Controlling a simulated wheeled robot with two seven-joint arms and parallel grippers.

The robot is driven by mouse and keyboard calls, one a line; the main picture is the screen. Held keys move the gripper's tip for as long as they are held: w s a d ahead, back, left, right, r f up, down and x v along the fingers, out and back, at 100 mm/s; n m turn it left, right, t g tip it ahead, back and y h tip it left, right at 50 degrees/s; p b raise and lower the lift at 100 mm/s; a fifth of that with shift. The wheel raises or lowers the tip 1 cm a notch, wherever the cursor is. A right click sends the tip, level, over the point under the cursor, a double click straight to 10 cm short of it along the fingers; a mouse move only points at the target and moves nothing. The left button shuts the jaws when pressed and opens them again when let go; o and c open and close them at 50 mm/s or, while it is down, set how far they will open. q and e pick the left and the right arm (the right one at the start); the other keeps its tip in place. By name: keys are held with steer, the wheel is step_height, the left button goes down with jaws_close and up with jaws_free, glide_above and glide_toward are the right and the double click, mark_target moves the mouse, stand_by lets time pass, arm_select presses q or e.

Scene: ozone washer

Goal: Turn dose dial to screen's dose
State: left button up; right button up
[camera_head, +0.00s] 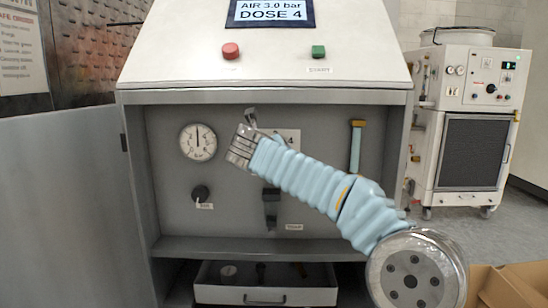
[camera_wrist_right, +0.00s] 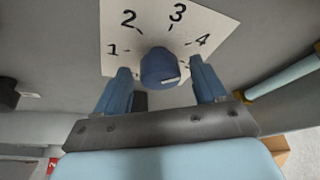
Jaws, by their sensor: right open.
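The screen (camera_head: 270,11) reads "AIR 3.0 bar" and "DOSE 4". The dose dial is a blue round knob (camera_wrist_right: 160,68) on a white plate (camera_wrist_right: 190,20) numbered 1 to 4. A small pale mark shows at the knob's lower right edge; I cannot tell which number it stands for. My right gripper (camera_wrist_right: 160,76) is open, with one finger on each side of the knob, and contact is not clear. In the head view my right gripper (camera_head: 249,118) and arm hide the dial, leaving only the plate's "4" corner (camera_head: 291,137) showing. My left gripper is out of view.
A pressure gauge (camera_head: 198,141) and a black knob (camera_head: 201,193) are left of my arm. A black lever (camera_head: 271,208) sits below it and a yellow-topped blue tube (camera_head: 356,146) to the right. Red (camera_head: 231,51) and green (camera_head: 318,51) buttons are above. A drawer (camera_head: 265,296) is below.

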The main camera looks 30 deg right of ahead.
steer(key=v, duration=1.4)
steer(key=shift+w, duration=0.1)
